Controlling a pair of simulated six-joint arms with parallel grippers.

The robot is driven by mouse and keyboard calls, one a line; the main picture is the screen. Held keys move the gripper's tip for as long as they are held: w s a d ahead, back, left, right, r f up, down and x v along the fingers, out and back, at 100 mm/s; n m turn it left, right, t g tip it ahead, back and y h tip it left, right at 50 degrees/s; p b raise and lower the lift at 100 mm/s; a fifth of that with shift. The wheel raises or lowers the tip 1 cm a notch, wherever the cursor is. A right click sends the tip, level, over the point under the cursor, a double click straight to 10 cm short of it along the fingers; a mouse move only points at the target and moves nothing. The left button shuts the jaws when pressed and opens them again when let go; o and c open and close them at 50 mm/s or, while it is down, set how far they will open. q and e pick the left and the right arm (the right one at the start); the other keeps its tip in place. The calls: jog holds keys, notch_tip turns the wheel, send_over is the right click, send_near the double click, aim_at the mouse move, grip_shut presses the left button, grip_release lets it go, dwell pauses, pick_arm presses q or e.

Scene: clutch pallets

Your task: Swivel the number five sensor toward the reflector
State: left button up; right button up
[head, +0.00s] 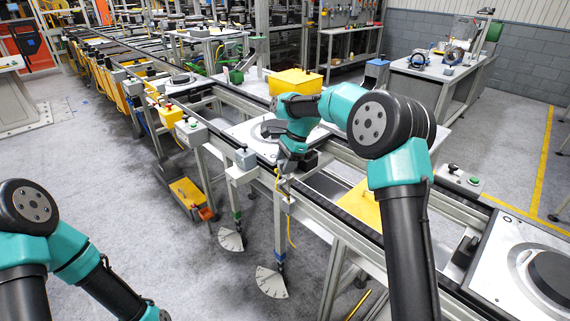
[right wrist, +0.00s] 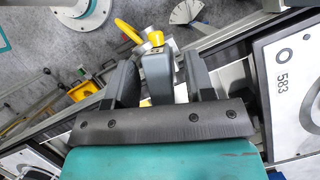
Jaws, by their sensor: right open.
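My right gripper (head: 287,179) reaches down at the near rail of the conveyor. In the right wrist view its fingers (right wrist: 159,72) are open, one on each side of a grey box-shaped sensor (right wrist: 157,78) with a yellow connector on top. I cannot tell whether either finger touches it. In the head view the gripper mostly hides this sensor; its yellow cable hangs down, and a white fan-shaped scale (head: 271,283) is below. A similar grey sensor (head: 245,158) stands to the left, above another scale (head: 230,240). No number five is legible, and I cannot identify the reflector. My left gripper is out of view.
Pallets with round dark parts sit on the conveyor, one at the lower right (head: 500,272); one in the right wrist view reads 583 (right wrist: 282,140). A grey button box (head: 192,132) is on the near rail. A yellow bin (head: 187,192) is low down.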

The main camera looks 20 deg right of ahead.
jog(key=shift+f, duration=0.2)
grip_shut()
dwell(0.4)
jog(key=shift+n, duration=0.3)
jog(key=shift+s+r+n+g+h, duration=0.15)
jog(key=shift+n+g+h, duration=0.35)
jog(key=shift+n, duration=1.1)
grip_release()
